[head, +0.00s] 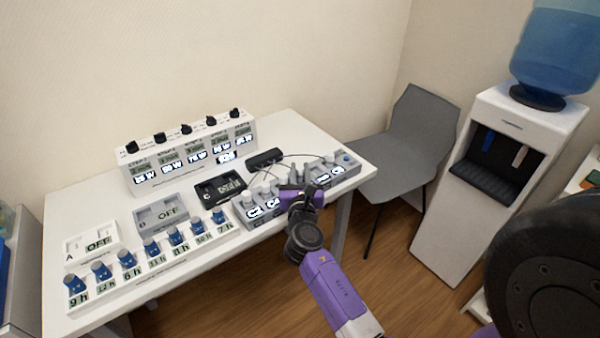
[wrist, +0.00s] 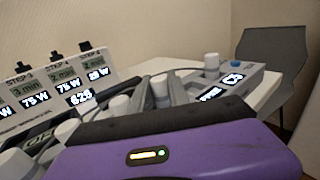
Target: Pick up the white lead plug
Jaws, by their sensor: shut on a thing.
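A grey lead panel (head: 350,174) with lit labels and several whitish lead plugs lies at the right front of the white table. One white lead plug (wrist: 212,64) stands upright beside the C3 label in the wrist view. Other plugs (wrist: 160,88) with grey leads show behind my gripper's purple body. My gripper (head: 290,196) is low over the middle of this panel, shut on what seems to be a white lead plug.
A stepped display box with black knobs (head: 190,153) stands at the back. A row of blue-knobbed timers (head: 160,263) lies front left, with a black device (head: 220,190) between. A grey chair (head: 405,140) and water dispenser (head: 495,180) stand right. Thin leads cross behind the panel.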

